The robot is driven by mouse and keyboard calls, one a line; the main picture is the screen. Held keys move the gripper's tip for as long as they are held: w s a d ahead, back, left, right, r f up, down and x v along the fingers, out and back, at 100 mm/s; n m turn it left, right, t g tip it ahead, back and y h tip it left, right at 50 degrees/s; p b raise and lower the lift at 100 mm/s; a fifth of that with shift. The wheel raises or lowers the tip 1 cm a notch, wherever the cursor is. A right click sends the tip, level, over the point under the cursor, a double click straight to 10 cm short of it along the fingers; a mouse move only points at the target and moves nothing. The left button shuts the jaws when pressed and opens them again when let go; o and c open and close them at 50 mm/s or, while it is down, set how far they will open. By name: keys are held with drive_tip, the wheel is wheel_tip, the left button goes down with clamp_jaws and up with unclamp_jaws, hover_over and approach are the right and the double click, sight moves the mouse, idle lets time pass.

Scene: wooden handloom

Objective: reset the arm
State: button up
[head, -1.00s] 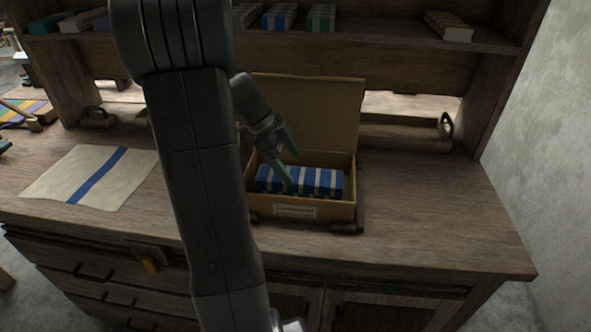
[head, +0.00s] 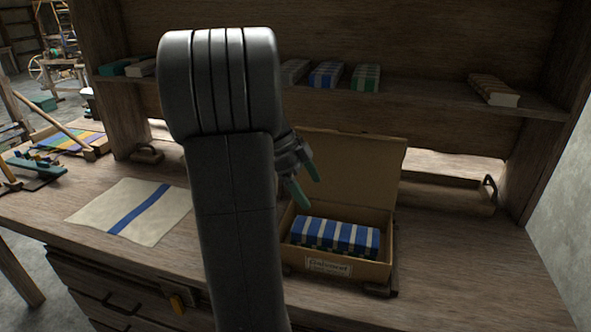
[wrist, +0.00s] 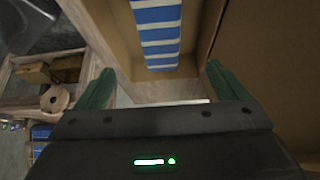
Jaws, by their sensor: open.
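My gripper (head: 302,182) is open and empty in the head view, with green fingertips, above the left side of an open cardboard box. The box (head: 330,268) stands on the wooden bench with its lid raised at the back and a label on its front. A blue-and-white striped cloth bundle (head: 336,236) lies inside it. In the wrist view, my gripper (wrist: 158,85) shows its two green fingers wide apart, with the striped bundle (wrist: 158,30) in the box beyond them. My arm hides part of the bench and the box's left edge.
A white cloth with a blue stripe (head: 133,210) lies flat on the bench (head: 470,270) at left. A shelf (head: 430,92) behind holds several folded cloths. A wooden tool with coloured threads (head: 75,138) is at far left. The bench's right side is clear.

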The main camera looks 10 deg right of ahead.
sight(334, 230)
drive_tip(key=b+x, duration=0.1)
drive_tip(key=x, duration=1.2)
drive_tip(key=shift+s+d+f, duration=0.1)
drive_tip(key=shift+s+f, duration=0.05)
drive_tip(key=shift+f, duration=0.15)
wheel_tip(334, 230, up, 3)
drive_tip(key=p, duration=0.3)
drive_tip(key=shift+r+p, duration=1)
drive_tip(key=shift+p, duration=0.05)
drive_tip(key=shift+f, duration=0.1)
